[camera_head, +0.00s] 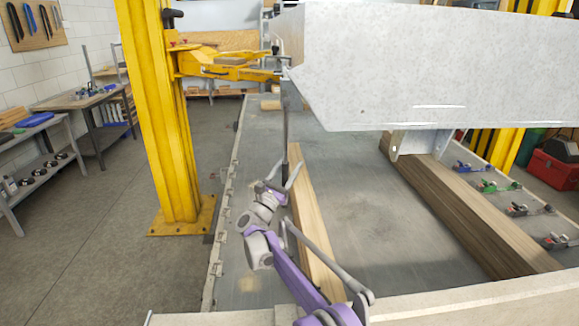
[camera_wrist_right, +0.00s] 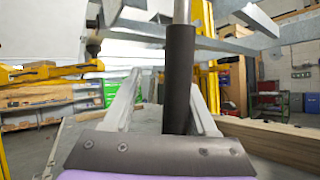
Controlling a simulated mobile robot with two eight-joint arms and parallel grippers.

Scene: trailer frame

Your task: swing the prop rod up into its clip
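The prop rod (camera_head: 286,118) hangs roughly upright below the left end of the raised pale grey body, with a dark sleeve on its lower part. In the right wrist view the sleeve (camera_wrist_right: 179,80) stands between the two fingers, nearer the right one, with a clear gap to the left finger. My right gripper (camera_head: 281,178) is open at the rod's lower end; it also shows in the right wrist view (camera_wrist_right: 166,95). The rod's lowest end is hidden behind the gripper's plate. I cannot make out the clip. My left gripper is not in view.
The raised body (camera_head: 420,65) overhangs the grey deck (camera_head: 355,200). A yellow post (camera_head: 160,120) with a lift arm (camera_head: 235,70) stands to the left. Wooden beams (camera_head: 470,215) lie along the deck, and several small coloured clamps (camera_head: 500,186) line its right side. The floor at left is clear.

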